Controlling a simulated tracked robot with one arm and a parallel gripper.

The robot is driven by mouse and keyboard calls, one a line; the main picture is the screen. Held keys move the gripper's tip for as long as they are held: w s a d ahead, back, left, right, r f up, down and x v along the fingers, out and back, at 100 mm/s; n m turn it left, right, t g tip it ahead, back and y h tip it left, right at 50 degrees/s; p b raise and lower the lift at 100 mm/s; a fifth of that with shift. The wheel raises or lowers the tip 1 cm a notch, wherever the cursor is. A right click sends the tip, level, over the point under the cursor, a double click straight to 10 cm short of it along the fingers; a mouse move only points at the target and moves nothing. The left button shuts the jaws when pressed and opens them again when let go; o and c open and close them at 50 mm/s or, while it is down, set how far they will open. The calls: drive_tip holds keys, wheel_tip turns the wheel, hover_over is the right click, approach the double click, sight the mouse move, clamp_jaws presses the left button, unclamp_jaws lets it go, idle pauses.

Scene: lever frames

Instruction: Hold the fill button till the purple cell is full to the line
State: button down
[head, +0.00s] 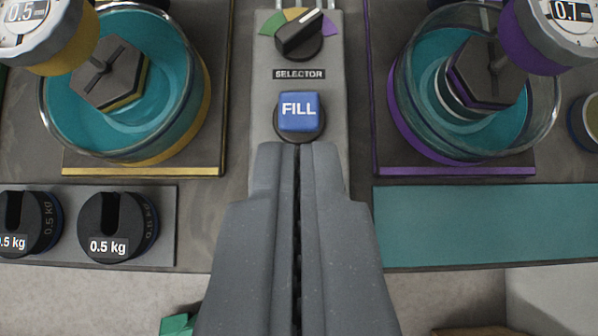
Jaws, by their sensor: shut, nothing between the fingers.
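The blue FILL button (299,112) sits on a grey panel at the upper middle. My gripper (297,148) is shut and empty, with its tips just below the button in the picture; I cannot tell whether they touch it. The purple cell (400,110) is a round glass vessel at the upper right on a purple-edged base, holding teal liquid around a dark hexagonal piece. Its fill line cannot be made out. The selector knob (299,36) above the button has a green, yellow and purple scale; its pointer is toward the upper right, at the purple part.
A yellow cell (190,100) with teal liquid stands at the upper left. Gauges reading 0.5 (24,14) and 0.7 (572,12) overhang the cells. Slotted 0.5 kg weights (108,225) sit in a tray at left. A flat teal panel (490,222) at right is clear.

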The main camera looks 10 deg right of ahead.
hover_over(298, 95)
drive_tip(key=s, duration=0.3)
drive_tip(key=f, duration=0.6)
drive_tip(key=shift+w+a+f, duration=0.1)
drive_tip(key=shift+w+a, duration=0.15)
drive_tip(key=shift+a, duration=0.1)
wheel_tip(298, 95, down, 3)
drive_tip(key=shift+s+r, duration=0.1)
drive_tip(key=shift+r, duration=0.1)
drive_tip(key=shift+f, duration=0.5)
